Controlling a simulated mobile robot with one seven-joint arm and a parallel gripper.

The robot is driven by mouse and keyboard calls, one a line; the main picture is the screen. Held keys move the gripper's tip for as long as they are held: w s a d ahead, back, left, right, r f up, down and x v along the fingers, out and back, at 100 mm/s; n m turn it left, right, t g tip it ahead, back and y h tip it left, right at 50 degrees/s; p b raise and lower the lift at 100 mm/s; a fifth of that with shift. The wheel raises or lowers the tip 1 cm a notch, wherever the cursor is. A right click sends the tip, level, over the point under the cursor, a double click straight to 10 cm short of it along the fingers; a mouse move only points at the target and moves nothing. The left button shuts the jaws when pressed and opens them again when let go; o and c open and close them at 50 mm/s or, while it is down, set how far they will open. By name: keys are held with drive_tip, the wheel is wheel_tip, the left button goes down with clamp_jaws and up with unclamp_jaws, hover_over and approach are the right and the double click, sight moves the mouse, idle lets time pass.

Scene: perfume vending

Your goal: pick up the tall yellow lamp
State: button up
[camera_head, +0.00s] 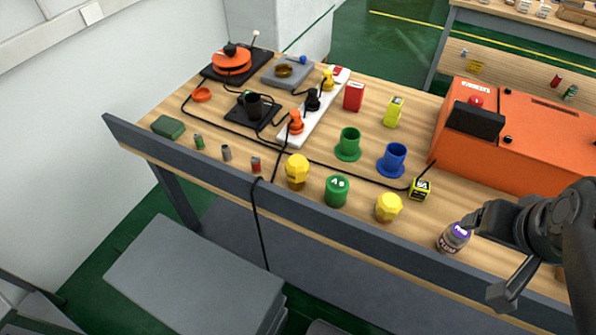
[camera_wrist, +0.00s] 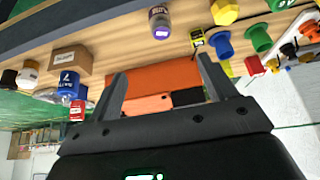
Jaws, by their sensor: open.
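The tall yellow lamp (camera_head: 297,168) stands upright near the table's front edge, left of a green lamp (camera_head: 337,191). It has a yellow faceted top on a darker brownish base. A shorter yellow lamp (camera_head: 388,207) stands further right. My gripper (camera_head: 492,256) is open and empty at the right end of the table, well to the right of the tall lamp. In the wrist view my gripper (camera_wrist: 165,80) also shows open, with nothing between its fingers. A yellow faceted lamp (camera_wrist: 224,12) shows there at the top; I cannot tell for sure which one.
A purple-lidded jar (camera_head: 454,237) stands close to my gripper. An orange machine (camera_head: 520,140) fills the back right. Green (camera_head: 348,144) and blue (camera_head: 394,160) cups stand behind the lamps. A black cable crosses the table. A grey rail (camera_head: 330,222) runs along the front edge.

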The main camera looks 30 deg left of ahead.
drive_tip(key=shift+o, duration=0.4)
drive_tip(key=w+a+r+n+g, duration=0.1)
drive_tip(key=w+a+n, duration=0.5)
drive_tip(key=n, duration=0.1)
drive_tip(key=n+g, duration=0.5)
drive_tip(key=n, duration=1.9)
approach(297, 174)
drive_tip(key=shift+w+a+f, duration=0.25)
drive_tip(key=shift+w+f, duration=0.35)
drive_tip(key=shift+w+a+f, duration=0.2)
drive_tip(key=shift+w+f, duration=0.4)
drive_tip(key=shift+s+a+f, duration=0.1)
drive_tip(key=shift+a+f, duration=0.15)
drive_tip(key=shift+f, duration=0.05)
drive_tip(key=shift+n, duration=0.3)
wheel_tip(297, 174, down, 10)
drive_tip(key=shift+f, duration=0.25)
